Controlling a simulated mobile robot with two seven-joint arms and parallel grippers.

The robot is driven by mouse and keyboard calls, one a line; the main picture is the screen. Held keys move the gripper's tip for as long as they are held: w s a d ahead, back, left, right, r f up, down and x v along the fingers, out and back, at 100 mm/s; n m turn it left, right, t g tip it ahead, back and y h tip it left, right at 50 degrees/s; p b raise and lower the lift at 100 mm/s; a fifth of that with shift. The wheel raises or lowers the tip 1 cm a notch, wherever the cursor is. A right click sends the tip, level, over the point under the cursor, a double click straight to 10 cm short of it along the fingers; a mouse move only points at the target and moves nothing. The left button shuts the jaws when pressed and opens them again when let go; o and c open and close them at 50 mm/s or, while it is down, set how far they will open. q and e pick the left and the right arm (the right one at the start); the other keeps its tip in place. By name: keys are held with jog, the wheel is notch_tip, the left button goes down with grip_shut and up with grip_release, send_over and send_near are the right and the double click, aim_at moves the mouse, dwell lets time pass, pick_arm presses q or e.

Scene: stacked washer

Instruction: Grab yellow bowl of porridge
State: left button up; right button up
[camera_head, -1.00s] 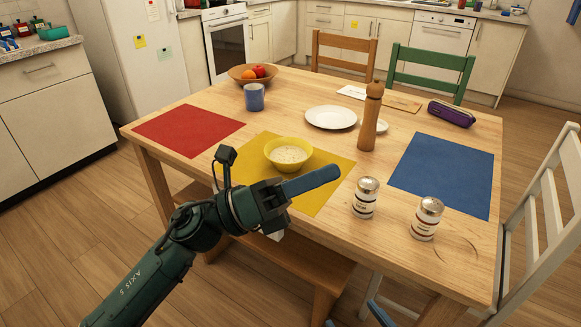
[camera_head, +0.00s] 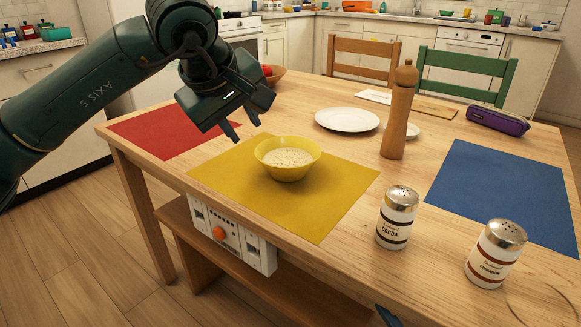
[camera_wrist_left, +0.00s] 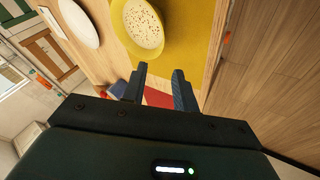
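The yellow bowl of porridge (camera_head: 287,174) stands upright on the yellow placemat (camera_head: 330,205). In the left wrist view the bowl (camera_wrist_left: 120,12) is at the top, just beyond the fingers. My left gripper (camera_head: 245,129) is above the table, to the left of and a little higher than the bowl, pointing down. Its two fingers (camera_wrist_left: 160,72) are apart with nothing between them, and they do not touch the bowl. Only a small blue tip (camera_head: 387,316), apparently my right gripper, shows at the bottom edge; its fingers are mostly cut off.
A red placemat (camera_head: 165,135) lies left. A white control box (camera_head: 235,236) hangs at the table's front edge.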

aim_at(261, 159)
pick_arm(q)
jog(key=b+x, duration=0.1)
jog(key=x, duration=0.6)
jog(key=shift+s+d+f, duration=0.1)
jog(key=shift+f, duration=0.15)
jog(key=b+x, duration=0.2)
jog(key=x, duration=0.2)
jog(key=shift+f, duration=0.2)
jog(key=shift+w+f, duration=0.15)
jog(key=shift+w, duration=0.1)
grip_shut()
pick_arm(e)
jog(key=shift+w+a+r+m+y, duration=0.1)
jog(key=shift+w+a+m+y, duration=0.05)
jog(key=shift+a+m+y, duration=0.2)
